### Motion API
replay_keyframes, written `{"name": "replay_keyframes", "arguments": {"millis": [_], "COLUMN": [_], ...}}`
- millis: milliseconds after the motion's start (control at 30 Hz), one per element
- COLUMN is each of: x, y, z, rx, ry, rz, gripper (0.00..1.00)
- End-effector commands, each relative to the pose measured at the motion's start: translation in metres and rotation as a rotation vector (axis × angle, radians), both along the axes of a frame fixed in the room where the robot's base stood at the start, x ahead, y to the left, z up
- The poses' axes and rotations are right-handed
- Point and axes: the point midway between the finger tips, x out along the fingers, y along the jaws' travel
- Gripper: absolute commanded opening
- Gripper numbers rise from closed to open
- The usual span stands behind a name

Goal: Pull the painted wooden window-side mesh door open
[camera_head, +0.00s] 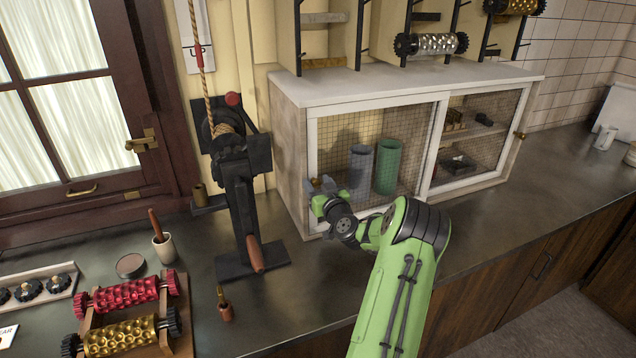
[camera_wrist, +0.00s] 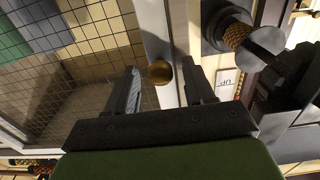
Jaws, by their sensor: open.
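The window-side mesh door (camera_head: 400,118) is the left one of two white-framed doors on a worn painted cabinet, and it looks shut. Its mesh also shows in the wrist view (camera_wrist: 90,70). A round brass knob (camera_wrist: 160,72) sits on its frame. My gripper (camera_head: 322,190) is at the door's left edge, low down. In the wrist view my gripper (camera_wrist: 165,78) is open, with one finger on each side of the knob. The knob appears between the fingertips; I cannot tell whether either finger touches it. In the head view my gripper mostly hides the knob.
A black press with a lever (camera_head: 240,190) stands left of the cabinet, close to my gripper. A small brass-and-wood tool (camera_head: 225,308) stands on the dark counter. Patterned rollers (camera_head: 125,295) lie at front left. Green and grey cylinders (camera_head: 388,165) are behind the mesh. The right door (camera_head: 470,150) looks shut.

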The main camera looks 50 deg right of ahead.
Motion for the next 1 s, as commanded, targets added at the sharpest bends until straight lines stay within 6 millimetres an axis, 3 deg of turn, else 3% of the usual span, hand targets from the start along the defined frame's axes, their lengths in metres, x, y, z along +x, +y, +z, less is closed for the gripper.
{"name": "replay_keyframes", "arguments": {"millis": [133,500,833,1000], "x": [0.0,0.0,-0.003,-0.012], "y": [0.0,0.001,-0.003,-0.019], "z": [-0.001,-0.001,-0.001,-0.003], "rx": [0.001,0.001,-0.001,-0.005], "ry": [0.001,0.001,0.001,-0.001], "rz": [0.001,0.001,0.001,-0.002], "gripper": [0.53,0.0,0.0,0.0]}}
